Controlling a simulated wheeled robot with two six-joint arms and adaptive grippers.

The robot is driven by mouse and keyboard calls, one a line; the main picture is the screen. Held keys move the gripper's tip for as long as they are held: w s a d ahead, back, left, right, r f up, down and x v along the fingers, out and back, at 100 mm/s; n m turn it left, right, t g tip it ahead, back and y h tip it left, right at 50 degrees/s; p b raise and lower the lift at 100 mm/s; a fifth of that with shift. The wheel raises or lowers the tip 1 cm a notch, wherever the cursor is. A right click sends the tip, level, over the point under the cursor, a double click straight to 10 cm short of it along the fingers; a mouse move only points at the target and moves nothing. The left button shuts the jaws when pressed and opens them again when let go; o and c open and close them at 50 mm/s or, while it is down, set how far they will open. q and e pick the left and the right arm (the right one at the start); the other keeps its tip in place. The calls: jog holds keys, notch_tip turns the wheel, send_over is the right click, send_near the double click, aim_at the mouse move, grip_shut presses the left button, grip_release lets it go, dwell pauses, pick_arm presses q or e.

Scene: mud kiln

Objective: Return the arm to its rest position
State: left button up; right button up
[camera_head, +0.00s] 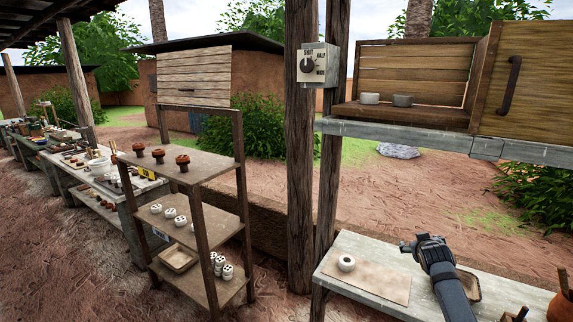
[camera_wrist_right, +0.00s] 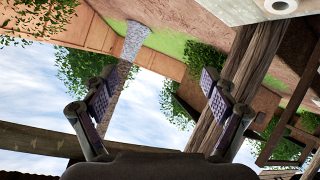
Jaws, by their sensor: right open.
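My right arm (camera_head: 450,290) reaches in from the lower right of the head view. My right gripper (camera_head: 408,246) is above the low grey table (camera_head: 385,246). In the right wrist view its two fingers (camera_wrist_right: 160,85) stand wide apart with nothing between them. The wrist view is tilted and looks out at sky, trees and a wall. My left gripper is not in view.
A white ring-shaped piece (camera_head: 346,263) sits on a tan board (camera_head: 366,282) left of my gripper. A post (camera_head: 301,170) carries a dial box (camera_head: 318,64). A shelf rack (camera_head: 197,170) stands left.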

jog(key=w+a+r+n+t+y, duration=0.1)
jog(key=w+a+r+t+y, duration=0.2)
jog(key=r+t, duration=0.75)
jog(key=s+a+f+g+b, duration=0.1)
jog(key=s+f+g, duration=0.25)
jog(key=f, duration=0.95)
jog(key=s+a+f+g+b, duration=0.15)
jog(key=f+g, duration=0.25)
jog(key=f, duration=0.9)
jog(key=s+a+f+g, duration=0.1)
jog(key=s+f+g, duration=0.2)
jog(key=s+f, duration=0.75)
jog(key=s+a+f+g, duration=0.15)
jog(key=s+f, duration=0.45)
jog(key=f, duration=0.9)
jog(key=s+a+f+g+b, duration=0.1)
jog(key=s+f+g, duration=0.1)
jog(key=s+f, duration=0.6)
jog(key=s+a+f+g+b, duration=0.1)
jog(key=s+a+f+g, duration=0.15)
jog(key=s+f, duration=0.55)
jog(key=s+a+f+g, duration=0.1)
jog(key=s+f+g, duration=0.1)
jog(key=s, duration=1.2)
jog(key=s+a+f+m+g+y, duration=0.1)
jog(key=s+f, duration=0.3)
jog(key=s, duration=1)
jog(key=shift+s+a+g+b, duration=0.15)
jog(key=shift+a+g+b, duration=0.15)
jog(key=shift+a+g, duration=0.45)
